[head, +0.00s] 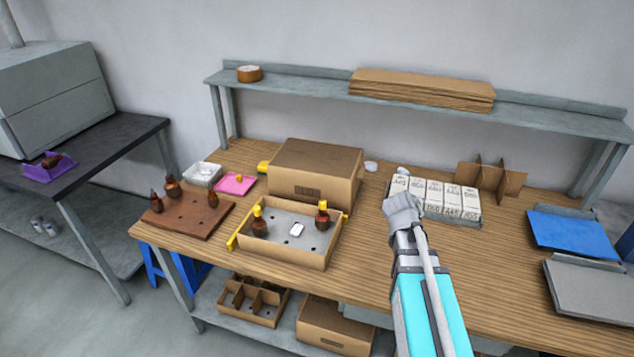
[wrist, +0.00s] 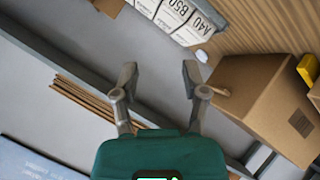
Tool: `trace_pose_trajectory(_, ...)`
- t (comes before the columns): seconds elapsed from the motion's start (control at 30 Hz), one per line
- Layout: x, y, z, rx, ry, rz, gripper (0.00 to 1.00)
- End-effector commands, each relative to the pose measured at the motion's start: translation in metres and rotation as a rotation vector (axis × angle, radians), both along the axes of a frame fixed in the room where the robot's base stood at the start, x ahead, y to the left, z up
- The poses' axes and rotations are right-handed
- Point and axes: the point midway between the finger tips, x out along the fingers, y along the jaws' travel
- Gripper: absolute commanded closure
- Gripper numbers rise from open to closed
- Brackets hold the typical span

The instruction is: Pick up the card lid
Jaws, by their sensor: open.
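In the head view my gripper (head: 402,200) is to the right of the lid, in front of the white cartons, clear of the lid.
Labelled white cartons (head: 437,197) and card dividers (head: 490,180) stand at the back right. A shelf (head: 310,88) above carries flat card sheets (head: 422,88) and a tape roll (head: 249,73). A brown board (head: 180,222) with bottles is at left. The front middle of the bench is bare.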

Motion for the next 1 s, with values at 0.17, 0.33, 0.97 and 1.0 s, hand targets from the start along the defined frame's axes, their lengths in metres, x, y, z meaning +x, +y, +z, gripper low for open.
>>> trace_pose_trajectory(0.17,0.043,-0.006,-0.008,-0.186,-0.151,0.133,0.43)
trace_pose_trajectory(0.33,0.075,0.002,-0.008,-0.361,-0.269,0.291,0.43)
trace_pose_trajectory(0.97,0.132,0.074,-0.065,-0.823,-0.443,0.924,0.43)
trace_pose_trajectory(1.0,0.132,0.076,-0.067,-0.833,-0.442,0.94,0.43)
